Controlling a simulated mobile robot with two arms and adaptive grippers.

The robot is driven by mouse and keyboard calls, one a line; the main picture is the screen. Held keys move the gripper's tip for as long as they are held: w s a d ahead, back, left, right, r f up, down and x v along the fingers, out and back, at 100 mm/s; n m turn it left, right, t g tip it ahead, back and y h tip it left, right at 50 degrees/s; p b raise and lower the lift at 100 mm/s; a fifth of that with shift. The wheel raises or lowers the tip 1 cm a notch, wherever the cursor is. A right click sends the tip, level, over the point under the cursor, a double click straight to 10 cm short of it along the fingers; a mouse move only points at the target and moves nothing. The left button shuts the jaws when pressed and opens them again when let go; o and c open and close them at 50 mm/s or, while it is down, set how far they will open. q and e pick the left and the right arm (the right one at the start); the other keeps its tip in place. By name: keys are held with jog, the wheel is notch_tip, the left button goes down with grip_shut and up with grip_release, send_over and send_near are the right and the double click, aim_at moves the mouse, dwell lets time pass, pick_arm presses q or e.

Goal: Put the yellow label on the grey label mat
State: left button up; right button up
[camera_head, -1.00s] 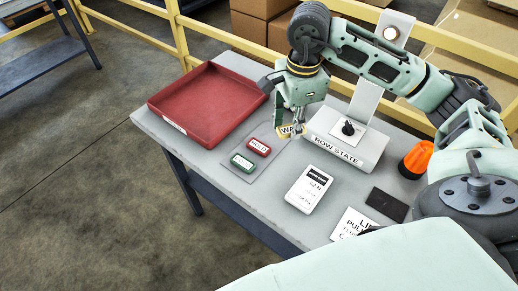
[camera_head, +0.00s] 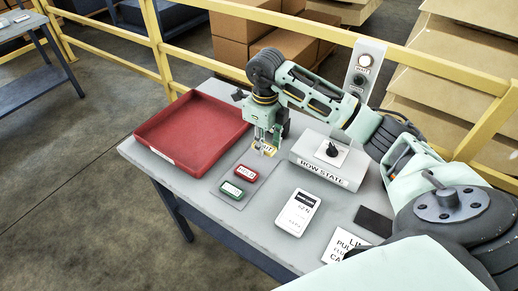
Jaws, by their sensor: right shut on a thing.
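The yellow label (camera_head: 269,149) is small, with dark letters partly covered by the fingers. My right gripper (camera_head: 263,150) points down and is shut on it, at the far end of the grey label mat (camera_head: 230,202). I cannot tell whether the label touches the mat. A red label (camera_head: 246,172) lies on the mat's middle, and a green label (camera_head: 232,189) lies at its near end. My left gripper is not in view.
A red tray (camera_head: 186,135) stands left of the mat. The ROW STATE box (camera_head: 325,172), with a black knob, stands right of the gripper. A white handheld device (camera_head: 297,213), a dark pad (camera_head: 373,221) and a printed card (camera_head: 343,247) lie nearer on the grey table (camera_head: 262,228).

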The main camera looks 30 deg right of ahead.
aim_at(260, 159)
jog(key=shift+w+a+f, duration=0.45)
jog(key=shift+w, duration=0.1)
notch_tip(260, 159, down, 4)
jog(key=shift+r+p, duration=0.1)
jog(key=shift+p, duration=0.6)
jog(key=shift+f, duration=0.25)
jog(key=o, duration=0.9)
jog(key=shift+r, duration=0.1)
jog(key=shift+r, duration=0.25)
notch_tip(260, 159, up, 11)
jog(key=b, duration=0.2)
jog(key=shift+f+b, duration=0.2)
jog(key=shift+b, duration=0.15)
jog(key=shift+r, duration=0.55)
